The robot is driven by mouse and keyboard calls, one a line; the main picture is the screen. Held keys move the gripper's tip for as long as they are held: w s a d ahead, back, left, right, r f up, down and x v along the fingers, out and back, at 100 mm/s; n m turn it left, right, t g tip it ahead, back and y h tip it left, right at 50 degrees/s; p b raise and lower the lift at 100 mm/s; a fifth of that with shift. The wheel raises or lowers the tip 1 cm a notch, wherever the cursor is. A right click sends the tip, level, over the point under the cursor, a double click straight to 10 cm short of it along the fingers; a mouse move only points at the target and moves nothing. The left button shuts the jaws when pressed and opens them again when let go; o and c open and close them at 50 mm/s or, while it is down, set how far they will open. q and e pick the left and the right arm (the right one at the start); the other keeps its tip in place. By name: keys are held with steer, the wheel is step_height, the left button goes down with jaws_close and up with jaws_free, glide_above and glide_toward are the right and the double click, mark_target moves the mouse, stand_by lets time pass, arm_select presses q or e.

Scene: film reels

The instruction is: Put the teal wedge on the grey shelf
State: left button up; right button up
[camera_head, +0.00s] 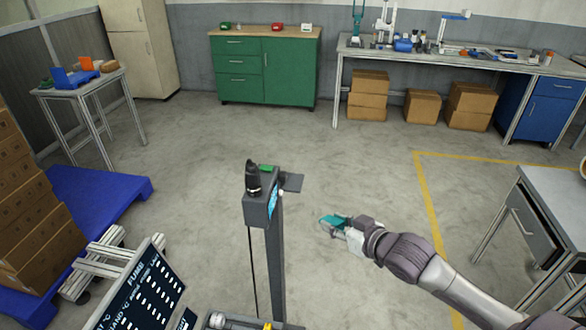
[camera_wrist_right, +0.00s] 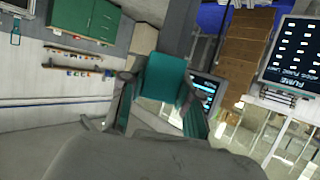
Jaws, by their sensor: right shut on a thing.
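The teal wedge (camera_head: 333,220) is in my right gripper (camera_head: 342,229), held in the air over open floor to the right of a grey post (camera_head: 277,255). In the right wrist view the wedge (camera_wrist_right: 165,77) sits between the two fingers, which are shut on it. It is well apart from any surface. I cannot tell for sure which thing is the grey shelf; a small dark grey plate (camera_head: 292,182) juts from the post's top. My left gripper is not in view.
A grey table (camera_head: 545,205) stands at the right. A green cabinet (camera_head: 265,70) and a long workbench (camera_head: 450,57) line the back wall. A blue pallet (camera_head: 100,205) with stacked boxes is at the left, near a dark display board (camera_head: 140,295). The middle floor is clear.

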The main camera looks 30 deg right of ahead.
step_height(320, 180, up, 3)
steer(key=w+d, duration=0.2)
steer(key=p, duration=0.4)
glide_toward(296, 184)
steer(key=w, duration=0.6)
steer(key=shift+w+a+r, duration=0.2)
steer(key=shift+w+a, duration=0.1)
steer(key=shift+w, duration=0.3)
steer(key=shift+w+a+r, duration=0.25)
steer(key=shift+w+a, duration=0.05)
steer(key=shift+w, duration=0.35)
steer(key=shift+w+a+f+p, duration=0.1)
steer(key=shift+w+f+p, duration=0.05)
steer(key=shift+f+p, duration=0.25)
steer(key=shift+w+f+p, duration=0.2)
steer(key=shift+f+p, duration=0.05)
steer(key=shift+f, duration=0.2)
steer(key=shift+s+f, duration=0.1)
steer(key=o, duration=0.8)
steer(key=shift+f, duration=0.15)
steer(key=shift+c, duration=0.2)
